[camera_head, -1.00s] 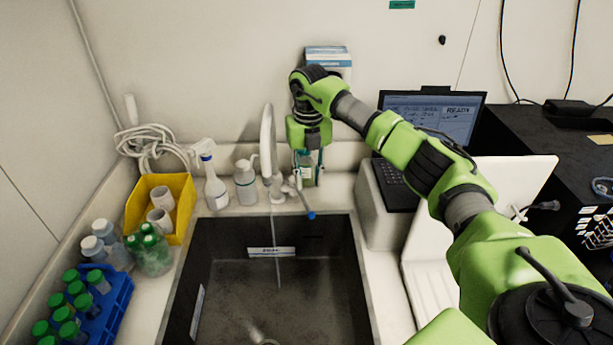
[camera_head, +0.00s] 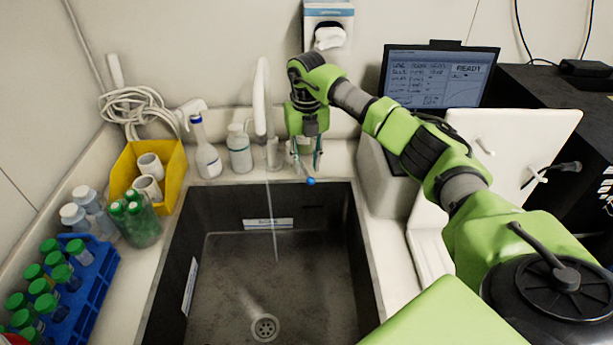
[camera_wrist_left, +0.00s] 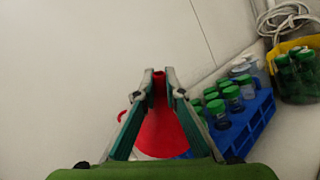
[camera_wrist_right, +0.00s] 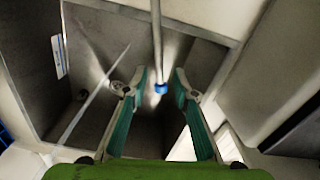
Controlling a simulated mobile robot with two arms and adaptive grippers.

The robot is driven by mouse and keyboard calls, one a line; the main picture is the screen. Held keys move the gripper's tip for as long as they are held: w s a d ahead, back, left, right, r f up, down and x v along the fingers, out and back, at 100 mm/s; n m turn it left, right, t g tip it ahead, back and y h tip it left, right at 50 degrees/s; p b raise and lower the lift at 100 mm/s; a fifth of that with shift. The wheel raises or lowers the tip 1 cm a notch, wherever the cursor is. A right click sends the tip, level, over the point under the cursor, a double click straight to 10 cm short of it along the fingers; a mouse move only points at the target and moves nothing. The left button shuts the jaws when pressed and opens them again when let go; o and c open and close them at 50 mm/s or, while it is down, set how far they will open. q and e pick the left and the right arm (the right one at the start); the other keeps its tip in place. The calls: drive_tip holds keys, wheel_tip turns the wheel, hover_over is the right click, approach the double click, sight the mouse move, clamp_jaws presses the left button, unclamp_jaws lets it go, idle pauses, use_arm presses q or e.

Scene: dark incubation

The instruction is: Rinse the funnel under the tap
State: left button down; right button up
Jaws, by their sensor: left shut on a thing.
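The red funnel (camera_wrist_left: 158,135) is in the left wrist view, held by its narrow end between the fingers of my left gripper (camera_wrist_left: 158,78). In the head view only a bit of red (camera_head: 14,340) shows at the bottom left corner. The white tap (camera_head: 261,100) stands behind the sink, and a thin water stream (camera_head: 272,225) falls from it into the basin. My right gripper (camera_head: 305,165) is beside the tap, pointing down. Its fingers are apart, with the blue-tipped tap lever (camera_wrist_right: 160,88) between them in the right wrist view; contact is unclear.
The dark sink (camera_head: 320,265) has a drain (camera_head: 265,327) and a clear basin. Left of it stand a blue rack (camera_head: 95,295) of green-capped bottles, a yellow bin (camera_head: 178,180) and a wash bottle (camera_head: 207,155). A laptop (camera_head: 440,75) and white board (camera_head: 510,135) are at the right.

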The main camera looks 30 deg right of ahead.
drive_tip(key=shift+f, duration=0.8)
